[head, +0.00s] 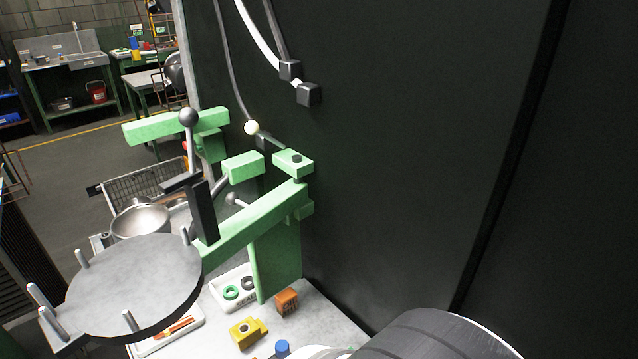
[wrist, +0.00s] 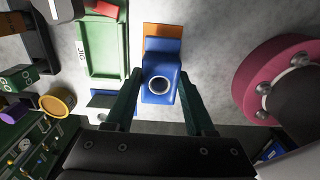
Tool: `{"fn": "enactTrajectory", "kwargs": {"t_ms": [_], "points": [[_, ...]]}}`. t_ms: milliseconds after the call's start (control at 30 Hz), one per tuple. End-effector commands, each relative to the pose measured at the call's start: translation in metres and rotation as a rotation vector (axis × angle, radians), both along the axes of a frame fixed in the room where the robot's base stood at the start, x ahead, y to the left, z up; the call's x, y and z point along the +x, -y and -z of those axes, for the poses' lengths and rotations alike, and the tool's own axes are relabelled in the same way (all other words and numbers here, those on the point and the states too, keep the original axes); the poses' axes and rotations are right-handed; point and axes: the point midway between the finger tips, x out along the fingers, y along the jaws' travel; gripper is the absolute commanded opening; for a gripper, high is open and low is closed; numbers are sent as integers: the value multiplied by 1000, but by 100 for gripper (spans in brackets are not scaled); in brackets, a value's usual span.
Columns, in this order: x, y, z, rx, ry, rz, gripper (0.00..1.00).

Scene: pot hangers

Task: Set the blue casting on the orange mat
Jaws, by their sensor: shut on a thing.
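The blue casting (wrist: 160,72), a block with a round dark bore, is between the two green fingers of my gripper (wrist: 160,80) in the wrist view. The fingers are shut on its sides. The orange mat (wrist: 163,29) shows just beyond the casting, in line with it; the casting covers part of it. I cannot tell whether the casting touches the mat or hangs above it. In the head view my gripper is not visible. A small blue piece (head: 283,348) shows at the bottom edge there; I cannot tell whether it is the casting.
A green tray marked JIG (wrist: 100,45) lies left of the casting. A pink-rimmed round part (wrist: 275,80) stands at right. In the head view, a yellow casting (head: 248,332), a brown-orange block (head: 287,302) and a white tray with rings (head: 235,290) sit near the green stand (head: 275,255).

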Motion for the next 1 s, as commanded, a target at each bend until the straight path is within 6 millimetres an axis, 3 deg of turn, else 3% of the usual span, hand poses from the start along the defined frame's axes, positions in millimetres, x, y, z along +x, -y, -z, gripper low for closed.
{"fn": "enactTrajectory", "kwargs": {"t_ms": [100, 167, 500, 533, 600, 700, 1000], "points": [[-1, 1, 26, -5, -6, 0, 0], [-1, 1, 32, -4, -5, 1, 0], [0, 0, 37, -1, -1, 0, 0], [0, 0, 36, -1, -1, 0, 60], [0, 0, 36, -1, -1, 0, 72], [0, 0, 36, -1, -1, 0, 84], [1, -1, 31, 2, 2, 0, 84]]}}
